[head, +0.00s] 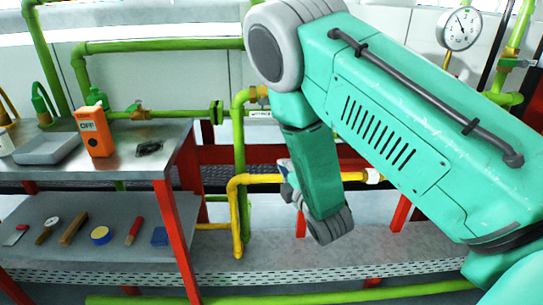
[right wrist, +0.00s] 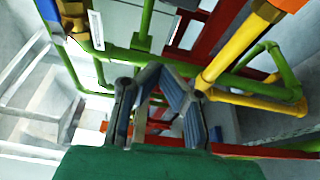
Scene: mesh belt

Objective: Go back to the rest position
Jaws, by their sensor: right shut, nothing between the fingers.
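My right arm comes in from the right and fills much of the head view. Its forearm bends downward at the centre. Only a small grey-blue part of my right gripper (head: 288,182) shows there, beside the green wrist link; the rest is hidden. In the right wrist view the two blue-padded fingers of the right gripper (right wrist: 162,76) lean together at their tips, shut with nothing held. My left arm and gripper are not in view.
A metal workbench (head: 165,132) with red legs stands at the left, carrying an orange meter (head: 95,131) and a grey tray (head: 47,149). Several tools lie on its lower shelf (head: 180,262). Yellow pipe (head: 240,215) and green pipes (head: 160,44) run close behind the gripper. A gauge (head: 459,28) hangs upper right.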

